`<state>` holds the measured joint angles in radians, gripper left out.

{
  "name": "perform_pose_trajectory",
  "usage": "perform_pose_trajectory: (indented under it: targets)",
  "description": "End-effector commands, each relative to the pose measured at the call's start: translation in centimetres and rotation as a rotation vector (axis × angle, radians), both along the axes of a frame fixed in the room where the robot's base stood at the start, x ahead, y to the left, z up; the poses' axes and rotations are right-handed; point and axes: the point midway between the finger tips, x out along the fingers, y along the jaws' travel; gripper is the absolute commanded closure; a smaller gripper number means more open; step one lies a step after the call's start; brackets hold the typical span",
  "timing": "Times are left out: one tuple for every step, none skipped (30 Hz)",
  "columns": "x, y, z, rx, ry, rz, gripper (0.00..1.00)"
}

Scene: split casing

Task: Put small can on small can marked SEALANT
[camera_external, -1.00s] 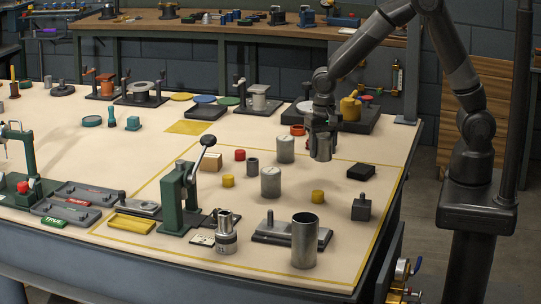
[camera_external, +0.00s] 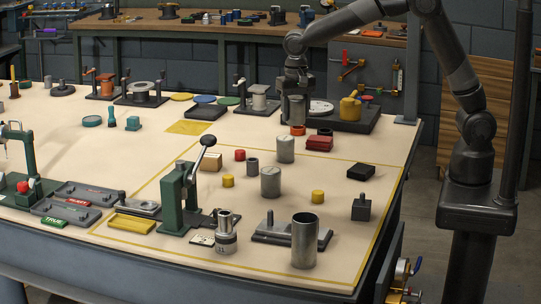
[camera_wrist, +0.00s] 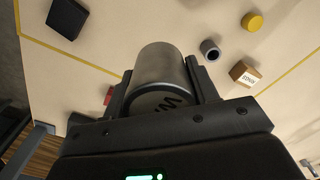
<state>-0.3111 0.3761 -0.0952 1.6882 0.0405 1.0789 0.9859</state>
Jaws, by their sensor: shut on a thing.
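My gripper (camera_external: 294,92) is shut on a plain grey metal can (camera_external: 294,110) and holds it upright toward the back of the table. In the wrist view the can (camera_wrist: 160,68) sits between the two fingers, with dark lettering on its near end, partly hidden and not fully readable. Two other grey cans stand on the table: one (camera_external: 285,149) in front of my gripper and one (camera_external: 270,182) closer to the front. Any mark on these two is too small to read, so I cannot tell which says SEALANT.
A dark platform (camera_external: 352,124) with a yellow part is at right. A tall open cylinder (camera_external: 304,241) stands in front.

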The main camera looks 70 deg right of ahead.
Motion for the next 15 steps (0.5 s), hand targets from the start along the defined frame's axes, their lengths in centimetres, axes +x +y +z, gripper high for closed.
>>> perform_pose_trajectory:
  targets:
    - [0.6, 0.9, 0.5, 0.001, -0.002, 0.002, 0.76]
    - [0.8, 1.2, 0.7, 0.0, -0.001, 0.001, 0.76]
    - [1.1, 1.6, 1.0, 0.0, -0.001, -0.001, 0.76]
    - [1.2, 1.8, 1.1, -0.001, -0.001, -0.002, 0.76]
    - [1.3, 2.1, 1.1, -0.001, -0.001, -0.003, 0.76]
    - [1.5, 2.5, 1.1, 0.0, 0.0, -0.002, 0.76]
    - [1.5, 2.9, 1.0, -0.001, 0.001, -0.001, 0.76]
    - [1.6, 3.4, 0.8, -0.001, 0.001, -0.001, 0.76]
    - [1.7, 4.0, 0.4, -0.001, 0.002, -0.001, 0.76]
    - [1.7, 4.6, 0.0, -0.001, 0.003, -0.001, 0.76]
    - [1.8, 5.2, -0.4, -0.001, 0.003, 0.0, 0.76]
    - [1.9, 6.2, -1.0, -0.001, 0.003, 0.0, 0.76]
    - [2.0, 6.9, -1.4, -0.001, 0.003, 0.0, 0.76]
    - [2.1, 7.6, -1.9, -0.002, 0.002, 0.0, 0.76]
    - [2.2, 8.5, -2.4, -0.002, 0.002, 0.0, 0.76]
